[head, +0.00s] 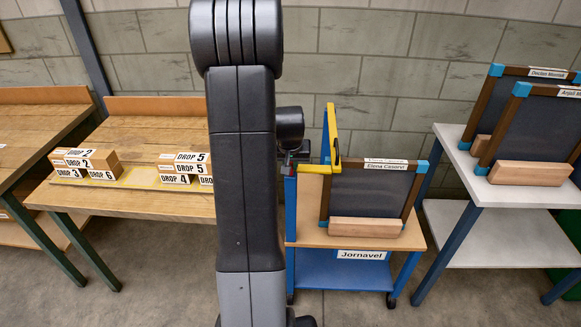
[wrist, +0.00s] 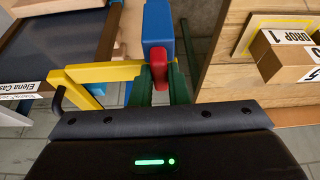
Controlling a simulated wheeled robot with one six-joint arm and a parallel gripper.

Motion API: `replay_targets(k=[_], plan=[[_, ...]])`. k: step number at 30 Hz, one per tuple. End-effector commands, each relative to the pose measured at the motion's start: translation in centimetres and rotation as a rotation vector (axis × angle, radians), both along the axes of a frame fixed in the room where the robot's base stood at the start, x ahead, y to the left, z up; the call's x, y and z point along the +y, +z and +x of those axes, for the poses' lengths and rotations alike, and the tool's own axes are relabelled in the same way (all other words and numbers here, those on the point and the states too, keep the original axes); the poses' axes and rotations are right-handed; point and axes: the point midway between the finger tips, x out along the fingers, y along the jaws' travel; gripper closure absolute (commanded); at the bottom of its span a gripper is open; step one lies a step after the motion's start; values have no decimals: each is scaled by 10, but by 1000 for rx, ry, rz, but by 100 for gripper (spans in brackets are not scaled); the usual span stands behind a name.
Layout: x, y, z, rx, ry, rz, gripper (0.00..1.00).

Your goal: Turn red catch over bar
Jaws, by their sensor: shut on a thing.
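The red catch (wrist: 158,75) shows in the wrist view against a blue post (wrist: 158,25). My gripper (wrist: 160,84) has its green fingers on either side of the catch and is shut on it. The yellow bar (wrist: 100,72) runs from the left to just beside the catch; whether the catch lies over the bar I cannot tell. There, my arm and the small scale hide most of the gripper and catch.
The blue cart (head: 345,268) bears a wooden block (head: 365,227) before the slate. A wooden bench (head: 140,200) with several DROP boxes (head: 85,163) stands left of my arm. A white stand (head: 500,180) with more slates is at right. Open floor lies between cart and stand.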

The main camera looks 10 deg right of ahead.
Motion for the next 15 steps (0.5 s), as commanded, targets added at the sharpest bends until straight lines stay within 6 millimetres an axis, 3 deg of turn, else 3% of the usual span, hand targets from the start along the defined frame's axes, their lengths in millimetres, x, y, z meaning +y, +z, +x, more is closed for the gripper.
replay_targets(k=[15], plan=[[0,1,0,-2,-53,0,100]])
